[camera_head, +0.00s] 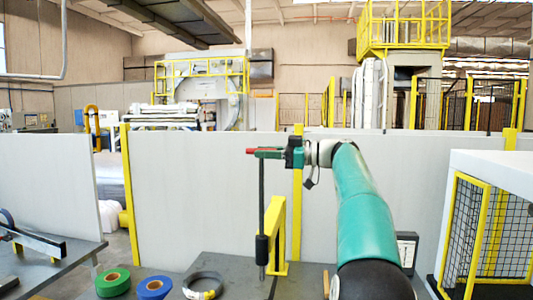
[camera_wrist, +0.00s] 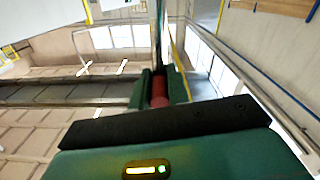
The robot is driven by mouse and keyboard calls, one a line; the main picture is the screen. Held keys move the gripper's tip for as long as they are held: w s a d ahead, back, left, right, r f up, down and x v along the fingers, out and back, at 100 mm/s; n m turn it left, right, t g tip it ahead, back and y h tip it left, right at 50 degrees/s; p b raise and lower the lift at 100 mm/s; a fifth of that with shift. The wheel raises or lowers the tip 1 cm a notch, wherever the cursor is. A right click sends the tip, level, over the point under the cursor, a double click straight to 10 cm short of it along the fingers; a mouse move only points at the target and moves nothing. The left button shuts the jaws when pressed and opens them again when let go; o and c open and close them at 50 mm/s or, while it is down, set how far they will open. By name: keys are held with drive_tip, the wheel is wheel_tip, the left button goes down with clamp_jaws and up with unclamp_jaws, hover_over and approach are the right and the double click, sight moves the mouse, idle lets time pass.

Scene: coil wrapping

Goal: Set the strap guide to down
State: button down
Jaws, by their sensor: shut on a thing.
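The strap guide looks to be the upright dark rod (camera_head: 262,205) beside a yellow post (camera_head: 278,230), with a dark sleeve (camera_head: 262,248) low on it. A red grip (camera_head: 250,151) shows at the rod's top. My gripper (camera_head: 266,153) reaches in from the right, level, and is shut on the red grip at the top of the rod. In the wrist view the red grip (camera_wrist: 160,88) sits between the two green fingers, with a grey bar running away beyond it. The fingers hide part of the grip.
A dark table below holds a green roll (camera_head: 113,281), a blue roll (camera_head: 154,287) and a dark ring (camera_head: 203,285). Pale partition panels (camera_head: 200,190) stand behind. A yellow-framed mesh guard (camera_head: 490,235) stands at the right. Air left of the rod is clear.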

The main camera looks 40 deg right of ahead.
sight(267, 237)
wheel_tip(267, 237, down, 22)
drive_tip(key=shift+d+f, duration=0.1)
drive_tip(key=shift+f, duration=0.15)
drive_tip(key=shift+f, duration=0.1)
idle(0.3)
drive_tip(key=c, duration=1.4)
unclamp_jaws()
drive_tip(key=shift+o, duration=0.2)
drive_tip(key=v, duration=1.3)
drive_tip(key=shift+s+d, duration=0.15)
drive_tip(key=shift+s, duration=0.2)
